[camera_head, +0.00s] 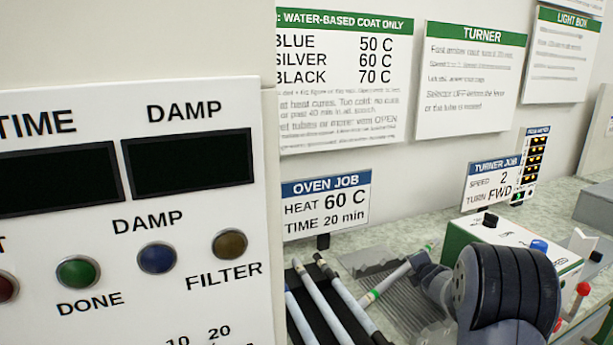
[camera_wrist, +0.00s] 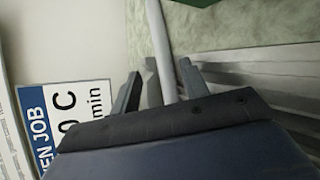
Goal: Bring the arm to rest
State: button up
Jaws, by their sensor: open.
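My gripper (camera_head: 418,262) is at the ribbed grey surface on the bench, left of my large dark arm link. In the wrist view its two fingers (camera_wrist: 160,70) stand apart, one on each side of a pale grey rod (camera_wrist: 158,40). I cannot tell whether either finger touches it. In the head view this rod (camera_head: 388,282), with green bands, lies slanted towards the gripper. Its middle is partly hidden by the gripper. My arm is bent low over the bench, in front of the turner box.
Several grey rods (camera_head: 343,306) lie in a dark rack at the left. A green and white turner box (camera_head: 490,235) with knobs stands behind my arm. Signs for the oven job (camera_head: 325,204) and turner job (camera_head: 491,184) stand on the bench. A panel (camera_head: 190,300) fills the left foreground.

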jog(key=shift+w+f+b, duration=0.1)
jog(key=shift+f+b, duration=0.65)
jog(key=shift+f, duration=0.1)
notch_tip(320, 180, up, 12)
jog(key=p, duration=1)
jog(key=s+a+r+n+y+p, duration=0.1)
jog(key=s+a+n+y+p, duration=0.3)
jog(key=s+a+p, duration=0.7)
jog(key=shift+s+a+r+y, duration=0.15)
jog(key=shift+s+a+y, duration=0.15)
jog(key=shift+s+a, duration=1.25)
jog(key=shift+s+d, duration=0.1)
jog(key=shift+d, duration=0.1)
jog(key=shift+r, duration=0.1)
